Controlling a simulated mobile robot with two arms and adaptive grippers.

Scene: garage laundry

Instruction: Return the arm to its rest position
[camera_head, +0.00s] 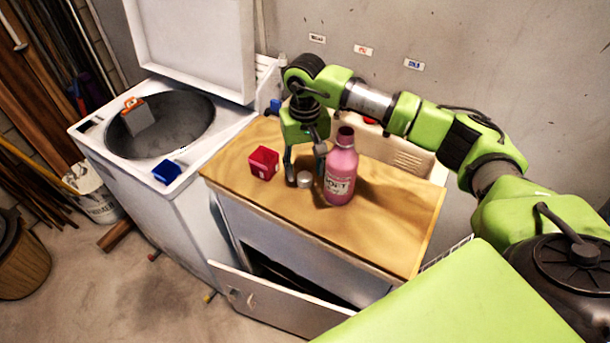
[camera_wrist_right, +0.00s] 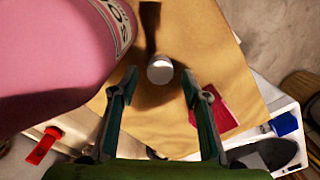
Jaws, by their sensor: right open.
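My right arm (camera_head: 390,110) reaches in from the right over a wooden-topped cabinet. Its gripper (camera_head: 305,165) points down, open and empty, above a small silver-white cap (camera_head: 305,180) on the wood. In the right wrist view the gripper (camera_wrist_right: 158,95) has its two fingers spread, with the cap (camera_wrist_right: 160,69) beyond and between the tips. A pink bottle (camera_head: 341,170) with a dark open mouth stands upright just right of the gripper. It fills the upper left of the right wrist view (camera_wrist_right: 50,55). My left gripper shows in neither view.
A red box (camera_head: 263,163) stands on the wooden top (camera_head: 390,225), left of the cap. A white washer (camera_head: 190,165) with raised lid stands at left, holding a grey-and-orange item (camera_head: 137,117); a blue piece (camera_head: 167,171) sits on its rim. The cabinet door (camera_head: 262,300) hangs open.

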